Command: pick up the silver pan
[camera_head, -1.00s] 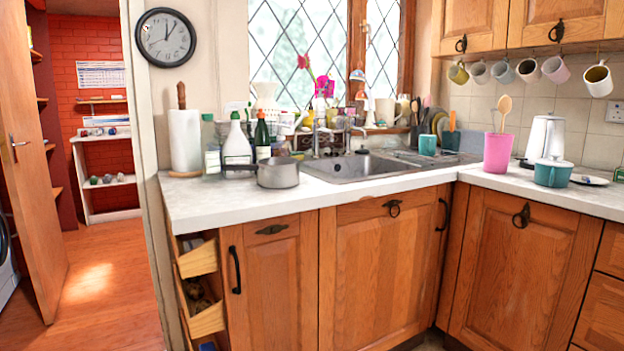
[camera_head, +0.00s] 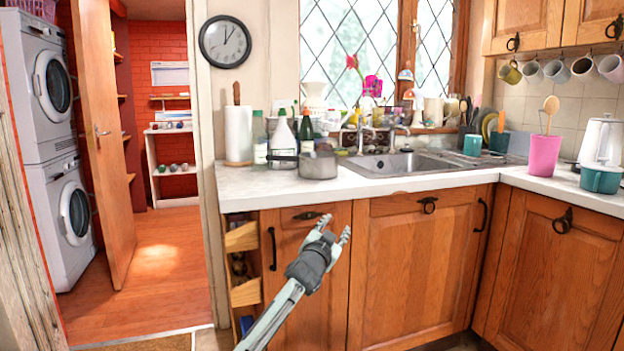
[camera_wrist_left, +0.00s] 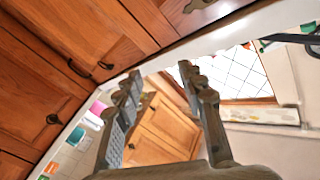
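The silver pan (camera_head: 318,165) stands upright on the left end of the white worktop, left of the sink. Its dark handle (camera_head: 283,158) points left, in front of the bottles. My left gripper (camera_head: 336,228) is below the worktop's height in the picture, in front of the cupboard doors and lower than the pan. Its two fingers are apart with nothing between them. The open fingers (camera_wrist_left: 160,75) also show in the left wrist view. A dark bar (camera_wrist_left: 292,38) at that view's top right may be the pan's handle; I cannot tell. My right gripper is not in view.
Bottles (camera_head: 283,138) and a paper roll (camera_head: 238,135) stand behind the pan. The sink (camera_head: 400,163) is to its right. The worktop's front strip before the pan is clear.

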